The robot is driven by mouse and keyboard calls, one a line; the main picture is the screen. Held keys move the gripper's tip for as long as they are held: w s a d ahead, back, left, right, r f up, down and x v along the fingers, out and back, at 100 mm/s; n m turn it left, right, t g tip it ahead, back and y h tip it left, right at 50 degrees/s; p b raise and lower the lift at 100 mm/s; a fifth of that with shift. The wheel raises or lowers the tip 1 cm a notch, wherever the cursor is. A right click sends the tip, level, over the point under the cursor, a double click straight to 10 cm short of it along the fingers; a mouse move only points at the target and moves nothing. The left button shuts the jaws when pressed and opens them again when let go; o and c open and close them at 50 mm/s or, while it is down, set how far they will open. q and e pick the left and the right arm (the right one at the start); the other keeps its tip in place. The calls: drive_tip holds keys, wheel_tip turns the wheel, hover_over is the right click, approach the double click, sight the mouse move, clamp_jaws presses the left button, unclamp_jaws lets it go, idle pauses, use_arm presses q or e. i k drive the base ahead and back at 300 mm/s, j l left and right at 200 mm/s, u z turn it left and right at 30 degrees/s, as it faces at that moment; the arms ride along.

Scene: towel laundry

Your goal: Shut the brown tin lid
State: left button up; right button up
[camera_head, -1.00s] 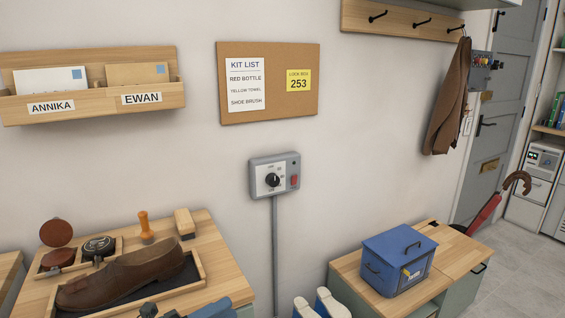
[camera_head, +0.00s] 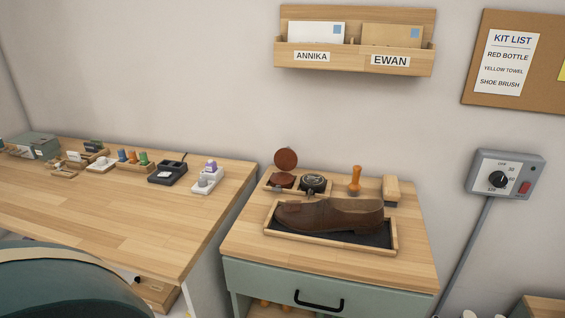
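The brown tin (camera_head: 281,181) sits in a small wooden tray at the back left of the shoe cabinet top. Its round brown lid (camera_head: 286,160) stands up open behind it. A dark tin (camera_head: 313,183) sits just right of it in the same tray. A brown shoe (camera_head: 330,214) lies in front, in a wooden tray with a dark mat. Neither of my grippers shows in the head view now.
A wooden-handled tool (camera_head: 354,181) and a brush (camera_head: 391,190) stand right of the tins. A long wooden desk (camera_head: 120,205) with small items along its back is at left. A dark green rounded thing (camera_head: 60,285) fills the lower left. A grey dial box (camera_head: 504,174) is on the wall.

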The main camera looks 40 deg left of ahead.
sight(285, 159)
drive_tip(key=u, duration=1.15)
drive_tip(key=i+j+u, duration=0.6)
drive_tip(key=i+u, duration=0.2)
drive_tip(key=k, duration=0.05)
